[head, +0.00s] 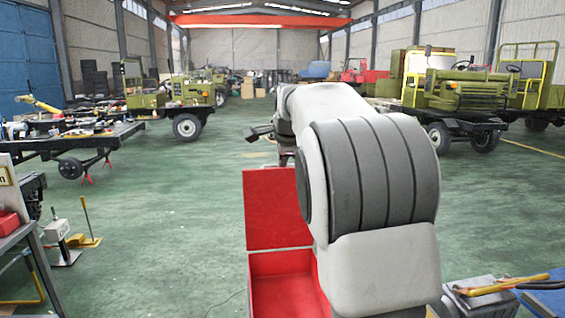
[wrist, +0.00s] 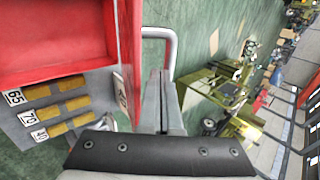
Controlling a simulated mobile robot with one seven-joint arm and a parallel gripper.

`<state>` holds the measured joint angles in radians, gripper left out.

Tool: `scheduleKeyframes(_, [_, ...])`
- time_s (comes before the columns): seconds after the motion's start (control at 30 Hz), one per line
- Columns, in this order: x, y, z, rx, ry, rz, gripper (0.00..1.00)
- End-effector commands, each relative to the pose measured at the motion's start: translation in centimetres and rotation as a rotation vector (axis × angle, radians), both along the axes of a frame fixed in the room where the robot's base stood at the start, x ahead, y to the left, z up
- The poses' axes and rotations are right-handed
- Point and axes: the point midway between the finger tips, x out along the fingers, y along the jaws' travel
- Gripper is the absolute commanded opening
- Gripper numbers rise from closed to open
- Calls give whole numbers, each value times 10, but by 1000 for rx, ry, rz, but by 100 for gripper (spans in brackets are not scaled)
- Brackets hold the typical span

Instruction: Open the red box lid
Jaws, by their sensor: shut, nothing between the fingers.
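The red box (head: 284,290) is in the lower middle of the head view, partly hidden behind my arm. Its red lid (head: 270,210) stands raised at the back, so the box is open and its red inside shows. In the wrist view red walls of the box (wrist: 124,45) fill the upper left. A pale bar handle (wrist: 172,45) stands beside it. My gripper (wrist: 162,75) is shut and empty, its tips close to the handle; I cannot tell whether they touch. In the head view my arm largely hides the gripper.
Below the red part in the wrist view is a grey unit (wrist: 50,115) with yellow pieces and number labels. A work table (head: 75,140) and a green vehicle (head: 185,98) stand at the left. More vehicles (head: 470,95) stand at the right. The green floor between is clear.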

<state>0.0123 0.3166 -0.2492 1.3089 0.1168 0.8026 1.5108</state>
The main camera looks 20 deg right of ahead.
Motion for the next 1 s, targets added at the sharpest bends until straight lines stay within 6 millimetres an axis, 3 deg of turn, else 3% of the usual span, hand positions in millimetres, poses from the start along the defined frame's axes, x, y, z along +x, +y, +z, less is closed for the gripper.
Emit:
scheduleKeyframes(0.37, [16, -3, 10, -1, 1, 0, 0])
scheduleKeyframes(1.0, [107, -22, 26, -1, 3, 0, 0])
